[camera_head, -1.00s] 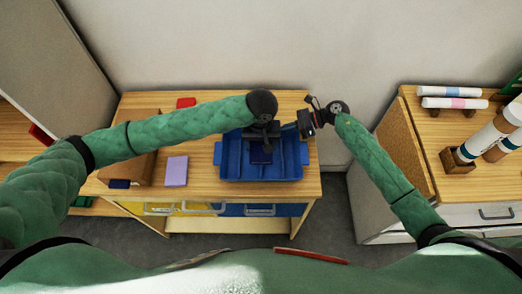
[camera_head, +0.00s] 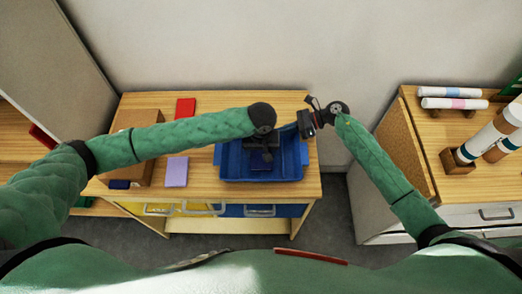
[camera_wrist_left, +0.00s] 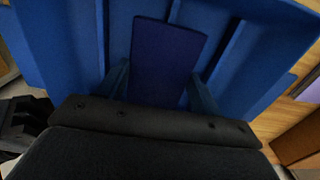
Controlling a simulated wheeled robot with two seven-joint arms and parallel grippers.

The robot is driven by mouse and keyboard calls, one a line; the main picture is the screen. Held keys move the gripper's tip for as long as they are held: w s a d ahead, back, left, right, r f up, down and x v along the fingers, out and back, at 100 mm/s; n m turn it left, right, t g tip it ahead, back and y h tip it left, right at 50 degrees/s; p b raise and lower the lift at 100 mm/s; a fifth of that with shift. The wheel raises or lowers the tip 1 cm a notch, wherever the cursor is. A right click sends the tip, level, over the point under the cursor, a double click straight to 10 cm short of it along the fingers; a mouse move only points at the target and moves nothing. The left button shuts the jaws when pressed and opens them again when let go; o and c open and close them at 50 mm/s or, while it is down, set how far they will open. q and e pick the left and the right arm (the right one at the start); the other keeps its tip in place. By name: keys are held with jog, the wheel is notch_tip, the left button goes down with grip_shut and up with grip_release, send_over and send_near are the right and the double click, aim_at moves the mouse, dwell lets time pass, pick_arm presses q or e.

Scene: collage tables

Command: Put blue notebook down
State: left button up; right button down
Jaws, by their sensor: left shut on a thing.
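The blue notebook (camera_head: 260,160) is dark blue and is held over the blue tray (camera_head: 232,176). It also shows in the left wrist view (camera_wrist_left: 166,58), between the fingers. My left gripper (camera_head: 262,149) is above the middle of the tray and shut on the notebook. In the left wrist view the tray's ribbed floor (camera_wrist_left: 232,50) lies behind the notebook; I cannot tell whether the notebook touches it. My right gripper (camera_head: 306,124) is at the tray's back right corner. I cannot tell its jaw state.
A lilac notebook (camera_head: 177,171) and a red one (camera_head: 185,108) lie left of the tray on the wooden table (camera_head: 208,185). A brown box (camera_head: 150,168) stands at the left with a small dark blue item (camera_head: 119,184). Paper rolls (camera_head: 455,103) are on the right table.

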pick_arm(q)
jog(key=shift+f, duration=0.15)
jog(key=o, duration=1)
notch_tip(320, 180, up, 13)
pick_arm(e)
jog(key=c, duration=1.6)
grip_release()
jog(key=shift+o, duration=0.2)
pick_arm(q)
jog(key=shift+f, duration=0.1)
